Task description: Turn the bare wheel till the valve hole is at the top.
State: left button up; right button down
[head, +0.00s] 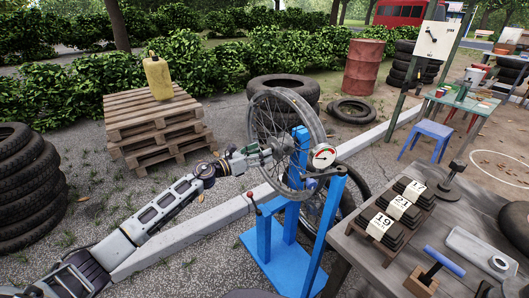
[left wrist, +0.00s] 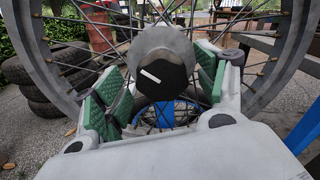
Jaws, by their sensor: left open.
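The bare wheel (head: 319,130), a grey spoked rim without a tyre, stands upright on the blue stand (head: 264,238). Its rim also shows large in the left wrist view (left wrist: 38,68), with spokes running to the middle. My left gripper (head: 266,153) is at the near face of the wheel, close to its centre. In the left wrist view its green-padded fingers (left wrist: 160,85) are apart, on either side of a grey round hub (left wrist: 163,45) with a dark face and white mark. I cannot tell whether they touch it. The valve hole cannot be made out. My right gripper is out of view.
A dial gauge (head: 322,156) sits on the stand beside the wheel. A workbench (head: 365,262) with numbered blocks (head: 380,226) stands close at right. Stacked pallets (head: 150,125) with a yellow can (head: 157,78) and tyres (head: 25,190) are at left.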

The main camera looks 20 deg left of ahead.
pick_arm(q)
jog(key=shift+x, duration=1.05)
jog(key=shift+c, duration=0.5)
jog(key=c, duration=1.4)
